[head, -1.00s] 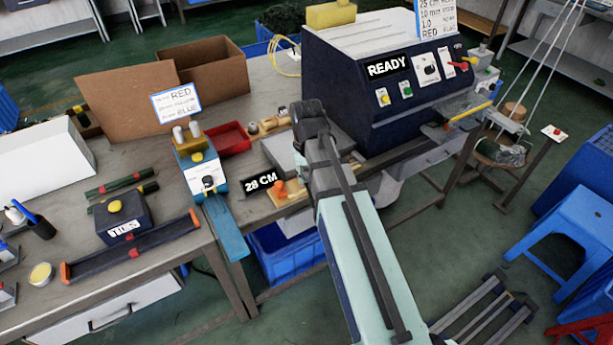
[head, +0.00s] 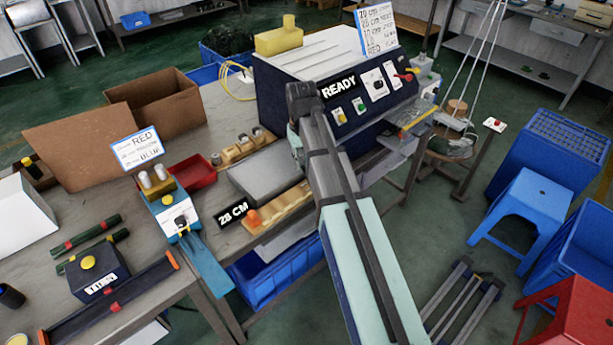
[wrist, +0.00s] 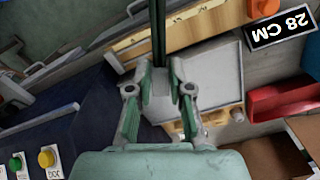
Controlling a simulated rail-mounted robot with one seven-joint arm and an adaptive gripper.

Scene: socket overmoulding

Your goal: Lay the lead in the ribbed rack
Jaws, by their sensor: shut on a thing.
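My gripper (wrist: 160,82) is in the wrist view, its fingers close together on a thin dark strand, the lead (wrist: 158,28). The lead runs from the fingertips to the top edge of that view; its far end is out of sight. Below the gripper are a grey plate (wrist: 209,72) and a long wooden strip (wrist: 190,32). In the head view my arm hides the gripper and the lead. A dark slatted rack (head: 466,302) stands low at the lower right; I cannot tell whether it is the ribbed rack.
The machine with the READY panel (head: 338,87) stands beside my arm. A wooden gauge strip with an orange stop (head: 254,218) and a 28 CM sign (head: 233,211) lie on the bench. A blue bin (head: 262,283) sits below. Stools (head: 522,212) stand at right.

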